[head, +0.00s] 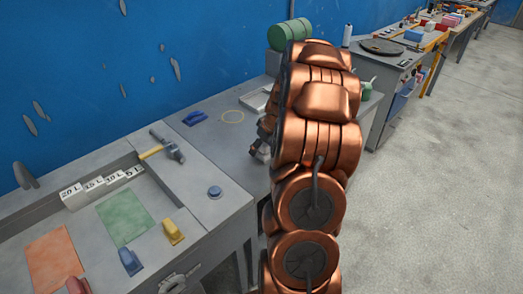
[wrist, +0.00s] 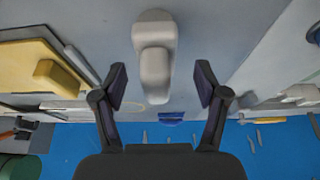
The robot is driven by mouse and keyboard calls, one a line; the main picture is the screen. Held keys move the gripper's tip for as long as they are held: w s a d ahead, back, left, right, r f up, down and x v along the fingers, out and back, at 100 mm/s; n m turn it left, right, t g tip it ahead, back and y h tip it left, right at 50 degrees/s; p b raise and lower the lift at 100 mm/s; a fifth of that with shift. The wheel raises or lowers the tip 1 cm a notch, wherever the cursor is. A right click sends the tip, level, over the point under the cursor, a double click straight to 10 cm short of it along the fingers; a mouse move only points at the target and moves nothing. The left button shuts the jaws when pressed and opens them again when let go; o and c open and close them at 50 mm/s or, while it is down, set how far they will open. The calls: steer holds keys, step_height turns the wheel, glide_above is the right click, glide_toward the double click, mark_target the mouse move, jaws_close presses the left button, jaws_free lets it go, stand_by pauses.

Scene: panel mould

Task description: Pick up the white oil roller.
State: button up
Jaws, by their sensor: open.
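The white oil roller (wrist: 155,48) lies on the grey bench top in the wrist view, a pale rounded block with a narrower front part. My gripper (wrist: 161,82) is open, with one dark finger to either side of the roller's line. The fingers look apart from the roller, and nothing is between them but its near end in the picture. In the head view my copper arm covers the roller, and only a small dark part by the arm's left edge shows of the gripper end.
A yellow tray-like object (wrist: 30,80) lies left of the roller in the wrist view. A blue block (head: 195,118) and a yellow ring (head: 232,117) lie on the bench near the blue wall.

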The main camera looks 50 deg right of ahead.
mark_target(260, 150)
steer(key=shift+p+x, duration=0.6)
steer(key=shift+x, duration=1.15)
steer(key=shift+d, duration=0.15)
steer(key=c, duration=1.3)
